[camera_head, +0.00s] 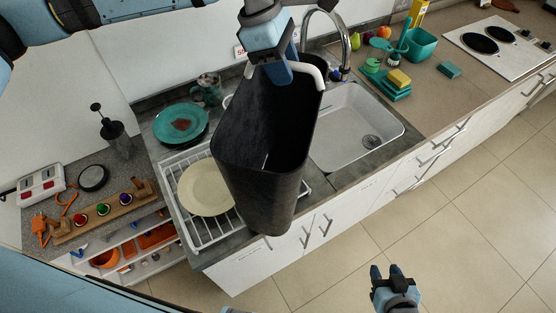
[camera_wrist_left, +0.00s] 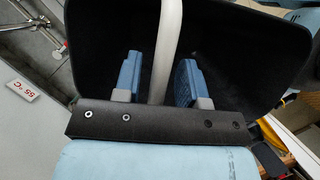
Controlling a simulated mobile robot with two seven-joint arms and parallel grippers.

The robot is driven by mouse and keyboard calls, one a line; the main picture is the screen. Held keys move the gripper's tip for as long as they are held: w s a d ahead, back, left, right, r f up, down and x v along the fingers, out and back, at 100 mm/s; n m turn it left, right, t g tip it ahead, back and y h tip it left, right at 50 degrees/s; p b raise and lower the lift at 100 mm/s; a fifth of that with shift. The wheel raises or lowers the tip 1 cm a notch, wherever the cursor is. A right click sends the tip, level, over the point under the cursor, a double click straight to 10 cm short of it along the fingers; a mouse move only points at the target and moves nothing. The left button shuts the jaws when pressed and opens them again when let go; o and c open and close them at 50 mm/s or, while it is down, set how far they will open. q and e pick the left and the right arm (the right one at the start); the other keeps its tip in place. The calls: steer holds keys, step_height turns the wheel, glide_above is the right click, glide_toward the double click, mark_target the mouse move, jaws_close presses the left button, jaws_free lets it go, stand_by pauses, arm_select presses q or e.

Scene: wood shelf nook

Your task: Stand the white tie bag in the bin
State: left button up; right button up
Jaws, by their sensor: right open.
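The tall black bin (camera_head: 255,150) hangs in the air in front of the counter, its open top toward me. My left gripper (camera_head: 287,74) is at its rim, shut on its white handle (camera_head: 312,66). In the left wrist view the handle (camera_wrist_left: 168,45) runs between the blue fingers (camera_wrist_left: 157,82), and the dark bin (camera_wrist_left: 225,45) fills the area behind them. The part of the bin's inside that shows looks empty. My right gripper (camera_head: 392,274) is open and empty over the floor at lower right. I see no white tie bag in either view.
Behind the bin are a sink (camera_head: 352,125) with a curved tap and a white dish rack (camera_head: 212,232) with a beige plate (camera_head: 204,188). A lower shelf (camera_head: 135,245) with small items is at left. The tiled floor (camera_head: 455,215) at right is clear.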

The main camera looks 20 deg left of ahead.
arm_select(q)
jaws_close()
